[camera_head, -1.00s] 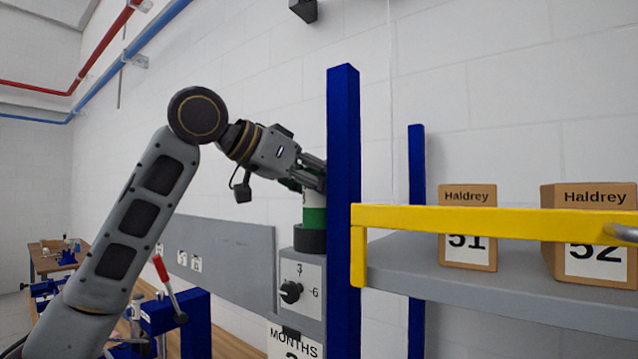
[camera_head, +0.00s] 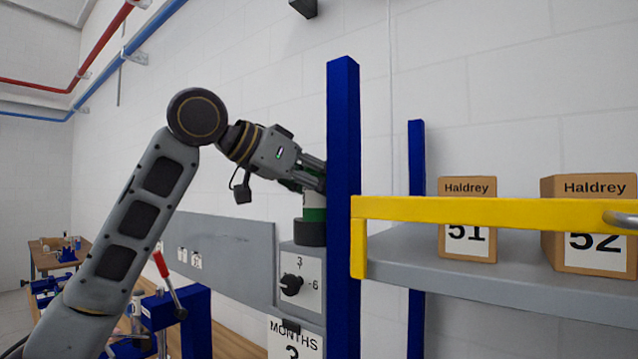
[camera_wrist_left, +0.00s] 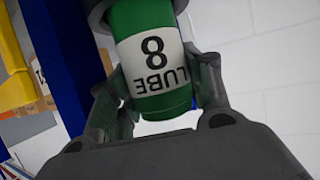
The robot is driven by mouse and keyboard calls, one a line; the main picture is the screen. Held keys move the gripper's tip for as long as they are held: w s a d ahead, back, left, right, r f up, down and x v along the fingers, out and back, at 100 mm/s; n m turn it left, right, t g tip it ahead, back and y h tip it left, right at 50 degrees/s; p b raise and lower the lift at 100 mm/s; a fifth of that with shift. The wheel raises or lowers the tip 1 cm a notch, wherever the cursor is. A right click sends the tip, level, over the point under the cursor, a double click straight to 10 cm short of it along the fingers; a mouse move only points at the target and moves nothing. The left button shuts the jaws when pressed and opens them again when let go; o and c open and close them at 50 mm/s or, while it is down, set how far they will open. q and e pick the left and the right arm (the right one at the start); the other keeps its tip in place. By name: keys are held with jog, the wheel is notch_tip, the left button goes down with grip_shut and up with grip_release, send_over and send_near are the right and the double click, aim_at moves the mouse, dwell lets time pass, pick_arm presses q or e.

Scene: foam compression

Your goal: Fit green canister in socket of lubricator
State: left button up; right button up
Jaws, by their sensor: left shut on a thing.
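The green canister (camera_head: 314,214) has a white label band and stands upright, its lower end in the dark round socket (camera_head: 310,234) on top of the grey lubricator (camera_head: 301,262). How deep it sits is hidden by the socket wall. My left gripper (camera_head: 314,182) is shut on the canister from the upper left, partly behind a blue post. In the left wrist view the canister (camera_wrist_left: 158,103) lies between both fingers (camera_wrist_left: 160,75), its label reading "LUBE 8" upside down. The socket rim (camera_wrist_left: 97,14) shows at the top there. My right gripper is not in view.
A blue post (camera_head: 343,150) stands close to the right of the canister. A grey shelf with a yellow rail (camera_head: 480,208) holds two Haldrey boxes (camera_head: 467,190). A dial (camera_head: 291,284) is on the lubricator's front. A red-handled clamp (camera_head: 160,264) stands lower left.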

pick_arm(q)
jog(key=shift+f, duration=0.4)
jog(key=o, duration=1.2)
jog(key=shift+o, duration=0.2)
jog(key=shift+w, duration=0.1)
jog(key=v, duration=1.2)
dwell(0.8)
